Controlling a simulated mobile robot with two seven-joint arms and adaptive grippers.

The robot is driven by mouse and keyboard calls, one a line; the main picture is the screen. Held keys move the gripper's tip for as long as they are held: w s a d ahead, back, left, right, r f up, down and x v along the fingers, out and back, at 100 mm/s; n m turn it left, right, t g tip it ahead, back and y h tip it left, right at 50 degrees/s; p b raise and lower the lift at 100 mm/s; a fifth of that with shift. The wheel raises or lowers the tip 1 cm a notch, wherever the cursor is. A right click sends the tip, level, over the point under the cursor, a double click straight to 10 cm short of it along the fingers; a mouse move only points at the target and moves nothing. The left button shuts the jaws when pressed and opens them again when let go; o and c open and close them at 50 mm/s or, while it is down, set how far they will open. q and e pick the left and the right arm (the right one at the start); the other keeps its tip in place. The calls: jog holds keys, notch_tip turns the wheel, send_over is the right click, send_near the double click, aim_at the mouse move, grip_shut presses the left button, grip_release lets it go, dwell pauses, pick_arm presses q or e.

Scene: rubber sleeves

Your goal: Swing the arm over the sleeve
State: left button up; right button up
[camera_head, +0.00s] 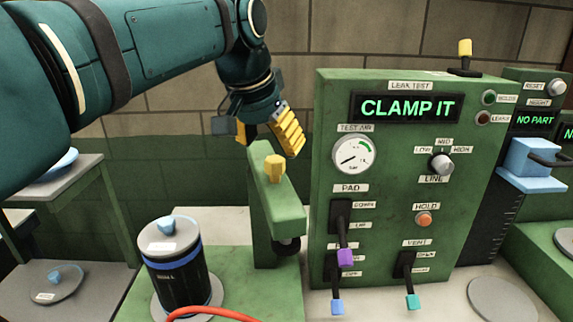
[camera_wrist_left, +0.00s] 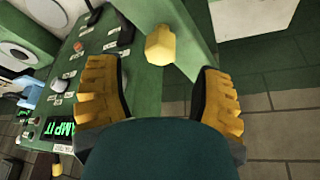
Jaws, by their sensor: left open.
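The black sleeve (camera_head: 180,280) with a blue band stands upright on a round grey plate at lower left, a grey cap with a blue knob (camera_head: 172,223) on top. The green swing arm (camera_head: 272,212) with a yellow knob (camera_head: 275,170) sits on a post to the right of the sleeve, not above it. My left gripper (camera_head: 270,150) is open just above and behind the yellow knob. In the left wrist view the knob (camera_wrist_left: 160,45) shows between the spread yellow fingers (camera_wrist_left: 157,72), with no visible contact. My right gripper is not in view.
The leak test panel (camera_head: 385,235) reads "CLAMP IT" and stands close to the right, with several levers on its front. A red hose (camera_head: 212,313) lies at the front. A shelf with a spare cap (camera_head: 57,280) stands at left.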

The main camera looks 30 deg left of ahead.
aim_at(275, 159)
pick_arm(q)
jog(key=shift+b+x, duration=0.3)
jog(key=shift+x, duration=2.05)
grip_shut()
